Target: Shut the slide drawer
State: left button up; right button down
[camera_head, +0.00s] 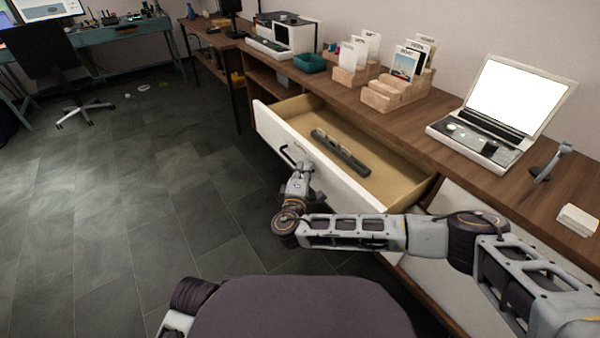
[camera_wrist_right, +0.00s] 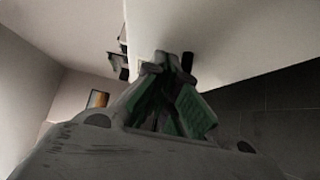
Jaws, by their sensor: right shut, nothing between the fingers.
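The slide drawer (camera_head: 330,180) is pulled out from the long wooden counter, with a white front and a tan inside. A dark grey bar-shaped object (camera_head: 340,152) lies in it. A dark handle (camera_head: 289,154) is on the drawer's front. My right gripper (camera_head: 296,172) is at the drawer front, close by the handle, with its fingers shut and empty. In the right wrist view the shut fingers (camera_wrist_right: 170,62) point at the pale drawer front (camera_wrist_right: 200,40). I cannot tell whether they touch it. My left gripper is not in view.
The counter top (camera_head: 345,97) holds wooden card holders (camera_head: 395,92), a teal tray (camera_head: 309,63), a white machine (camera_head: 281,37) and a device with a white screen (camera_head: 500,112). A desk and black chair (camera_head: 50,60) stand at the far left. The tiled floor left of the drawer is clear.

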aim_at(318, 169)
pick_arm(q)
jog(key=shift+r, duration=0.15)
pick_arm(e)
jog(key=shift+w+d, duration=0.1)
jog(key=shift+d, duration=0.05)
